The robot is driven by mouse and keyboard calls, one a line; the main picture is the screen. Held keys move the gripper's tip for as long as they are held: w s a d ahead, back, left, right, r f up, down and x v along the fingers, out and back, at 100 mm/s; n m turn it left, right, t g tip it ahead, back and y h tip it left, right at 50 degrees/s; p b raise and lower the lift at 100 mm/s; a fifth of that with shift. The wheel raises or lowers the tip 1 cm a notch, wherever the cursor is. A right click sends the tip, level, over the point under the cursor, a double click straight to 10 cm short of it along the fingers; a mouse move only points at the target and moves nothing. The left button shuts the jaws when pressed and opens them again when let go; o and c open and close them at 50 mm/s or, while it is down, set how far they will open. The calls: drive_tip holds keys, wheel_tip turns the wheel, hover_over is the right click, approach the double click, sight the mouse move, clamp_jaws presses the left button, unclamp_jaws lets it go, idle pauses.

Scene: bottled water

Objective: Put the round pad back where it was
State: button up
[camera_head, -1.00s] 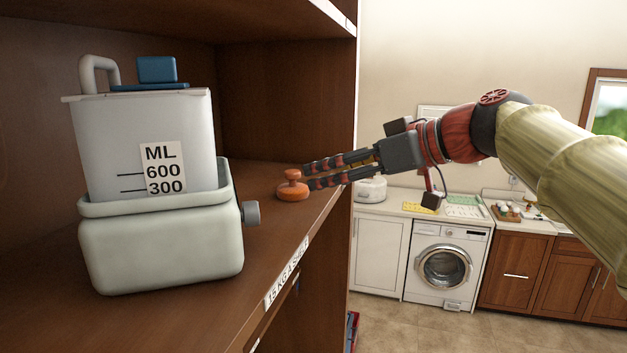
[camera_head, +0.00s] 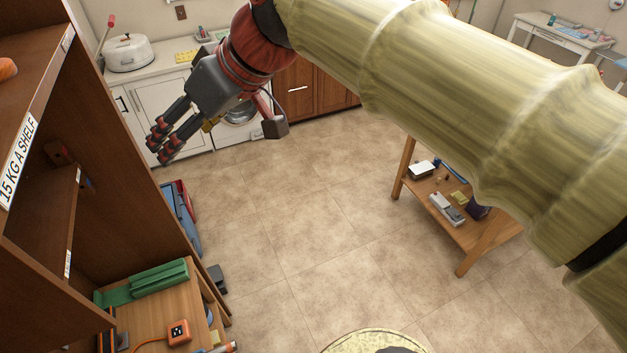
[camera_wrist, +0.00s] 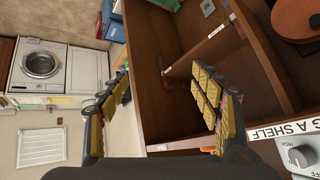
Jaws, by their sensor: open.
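An orange round piece (camera_head: 8,68), which may be the round pad, lies on the upper shelf board; only its edge shows at the left of the head view. In the wrist view it is a flat disc (camera_wrist: 292,22) with a knob at the upper right, cut off by the frame. My gripper (camera_head: 157,147) is open and empty, out in front of the brown shelf unit. In the wrist view its two fingers (camera_wrist: 163,75) are spread, with the disc outside them, apart to the right. Where the pad was before cannot be told.
The shelf unit (camera_head: 106,132) stands at the left, with a weight label (camera_head: 20,160) on its edge. A grey dial (camera_wrist: 300,156) is at the wrist view's lower right. A small wooden table (camera_head: 458,232) stands at the right. The tiled floor between (camera_head: 300,215) is mostly clear.

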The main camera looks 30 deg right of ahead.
drive_tip(key=s+d+f+m+h, duration=0.2)
drive_tip(key=s+d+f+h, duration=0.1)
drive_tip(key=s+d+f, duration=0.4)
drive_tip(key=s+d+f+m+h, duration=0.2)
drive_tip(key=s+d+f, duration=0.5)
drive_tip(key=f, duration=0.6)
drive_tip(key=shift+s+m+g+h, duration=0.3)
drive_tip(key=shift+s+m+h, duration=0.15)
drive_tip(key=shift+m, duration=0.35)
wheel_tip(320, 180, down, 20)
drive_tip(key=b, duration=1.9)
drive_tip(key=shift+r+b, duration=0.15)
drive_tip(key=shift+b, duration=0.2)
drive_tip(key=shift+c, duration=0.9)
